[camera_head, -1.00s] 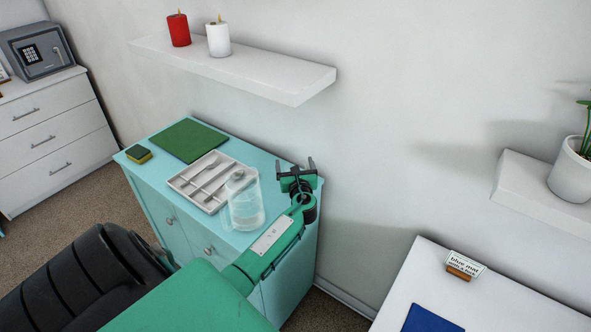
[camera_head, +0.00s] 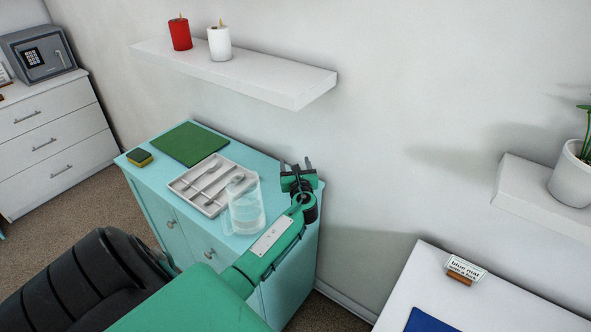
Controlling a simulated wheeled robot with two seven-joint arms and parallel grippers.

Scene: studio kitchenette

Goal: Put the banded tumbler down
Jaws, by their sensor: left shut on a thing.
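My left gripper (camera_head: 297,168) is over or near the back right corner of the turquoise cabinet (camera_head: 262,166), close to the wall. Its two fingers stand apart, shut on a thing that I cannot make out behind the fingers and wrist. I cannot pick out a band or a tumbler's outline there. A clear glass jug-like vessel (camera_head: 245,208) stands upright on the cabinet, left of my left arm and apart from the gripper. My right gripper is not in view.
On the cabinet are a grey cutlery tray (camera_head: 187,187), a green mat (camera_head: 189,143) and a sponge (camera_head: 139,157). A white shelf (camera_head: 270,82) with two candles hangs above. At lower right, a white surface (camera_head: 415,280) bears a blue mat (camera_head: 428,321) and a small sign (camera_head: 465,270).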

